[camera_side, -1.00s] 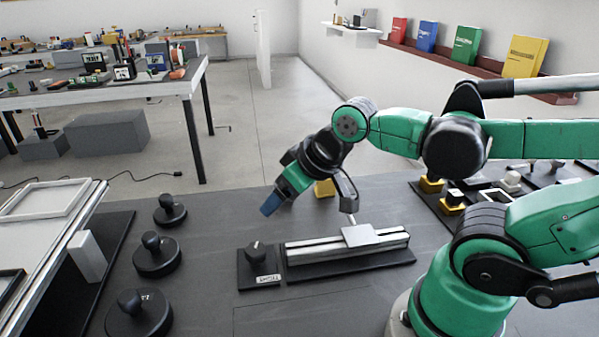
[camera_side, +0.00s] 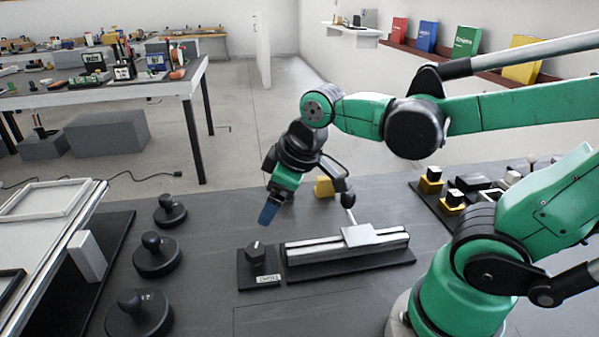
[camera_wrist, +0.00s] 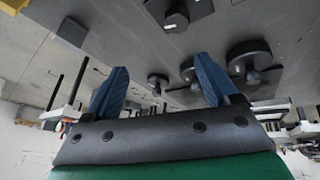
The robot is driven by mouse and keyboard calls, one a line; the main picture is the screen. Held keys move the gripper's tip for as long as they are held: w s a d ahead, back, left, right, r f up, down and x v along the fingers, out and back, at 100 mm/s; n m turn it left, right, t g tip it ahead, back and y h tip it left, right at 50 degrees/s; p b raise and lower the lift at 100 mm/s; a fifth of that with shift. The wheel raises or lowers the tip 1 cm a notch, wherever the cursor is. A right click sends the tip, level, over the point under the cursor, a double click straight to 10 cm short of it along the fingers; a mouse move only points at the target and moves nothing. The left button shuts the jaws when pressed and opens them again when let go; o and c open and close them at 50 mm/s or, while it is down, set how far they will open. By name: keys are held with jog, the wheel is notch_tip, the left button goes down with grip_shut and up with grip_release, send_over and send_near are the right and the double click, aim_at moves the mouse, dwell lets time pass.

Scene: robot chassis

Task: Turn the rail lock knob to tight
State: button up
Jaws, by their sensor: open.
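A black knob (camera_side: 256,250) with a pale pointer mark sits on a small square black plate with a white label, too small to read, at the left end of a silver rail (camera_side: 310,252). A light block (camera_side: 360,235) sits on the rail, with a thin rod rising from it. My gripper (camera_side: 268,214) is above and behind the knob, apart from it, with its blue fingers pointing down. In the wrist view my gripper (camera_wrist: 164,82) is open and empty; a knob on a square plate (camera_wrist: 177,15), seemingly the same one, shows at the top, beyond the fingertips.
Several round black bases with knobs, one at the front (camera_side: 140,312), stand to the left. A white-framed panel (camera_side: 50,235) lies at far left. A yellow block (camera_side: 324,187) is behind the rail. Black-and-yellow fixtures (camera_side: 452,200) stand at the right. The bench front is clear.

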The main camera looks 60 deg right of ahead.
aim_at(255, 249)
jog(key=w+f+n+g, duration=0.1)
jog(key=n, duration=0.2)
jog(key=w+a+f+n+g, duration=0.1)
jog(key=n, duration=0.2)
jog(key=w+a+f+n+g, duration=0.1)
jog(key=n+g, duration=0.1)
jog(key=n, duration=0.1)
jog(key=shift+f, duration=0.3)
jog(key=shift+w+a+f+n+g, duration=0.1)
jog(key=shift+w+f+n+g, duration=0.1)
jog(key=shift+f+n+g, duration=0.6)
jog(key=shift+n, duration=0.4)
jog(key=shift+f, duration=2.6)
grip_shut()
